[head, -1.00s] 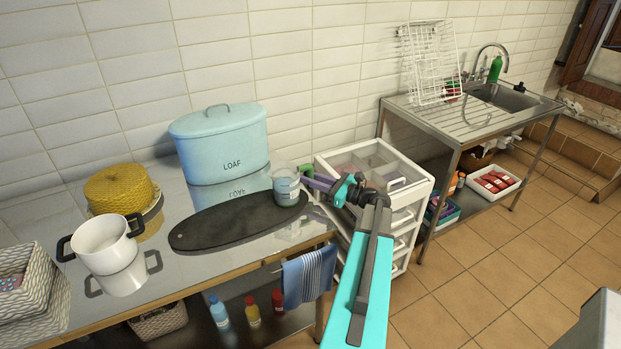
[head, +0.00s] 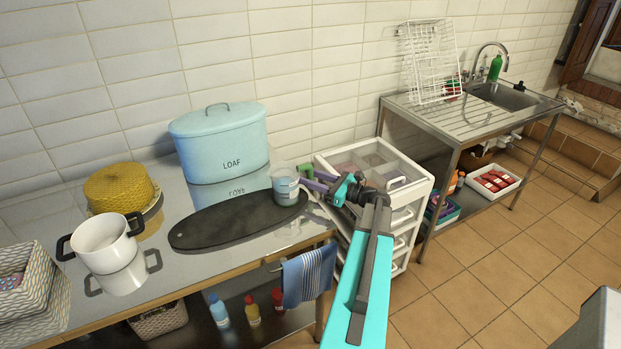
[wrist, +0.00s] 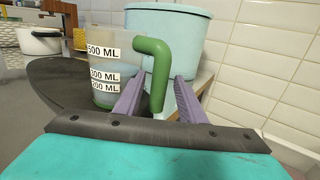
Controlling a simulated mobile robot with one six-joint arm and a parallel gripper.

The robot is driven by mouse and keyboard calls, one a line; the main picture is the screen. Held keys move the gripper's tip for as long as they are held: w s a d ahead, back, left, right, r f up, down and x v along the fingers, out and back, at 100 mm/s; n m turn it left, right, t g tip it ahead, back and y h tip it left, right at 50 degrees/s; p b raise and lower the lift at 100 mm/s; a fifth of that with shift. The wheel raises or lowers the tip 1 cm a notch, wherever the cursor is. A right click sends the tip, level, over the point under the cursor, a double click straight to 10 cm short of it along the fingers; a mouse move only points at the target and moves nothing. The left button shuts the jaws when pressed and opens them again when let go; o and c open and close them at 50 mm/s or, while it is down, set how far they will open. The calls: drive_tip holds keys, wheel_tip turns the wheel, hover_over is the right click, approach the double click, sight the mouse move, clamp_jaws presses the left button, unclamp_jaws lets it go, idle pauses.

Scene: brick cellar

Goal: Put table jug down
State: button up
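The table jug (head: 285,188) is a clear measuring jug with a green handle and some bluish liquid inside. It stands upright at the right end of the dark oval board (head: 225,224) on the metal table. In the wrist view the jug (wrist: 103,88) shows its volume marks, and its green handle (wrist: 157,75) is between my purple fingers. My gripper (wrist: 161,78) is open around the handle, with a gap visible on each side. In the head view my gripper (head: 308,180) reaches the jug from the right.
A blue LOAF bin (head: 220,145) stands behind the board. A white pot (head: 103,240), yellow woven item (head: 119,188) and patterned basket (head: 30,285) are at left. A white drawer unit (head: 385,185) stands just right of the table, under my arm.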

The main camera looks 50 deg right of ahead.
drive_tip(key=b+v, duration=0.4)
drive_tip(key=v, duration=0.8)
drive_tip(key=shift+b, duration=0.35)
idle(0.4)
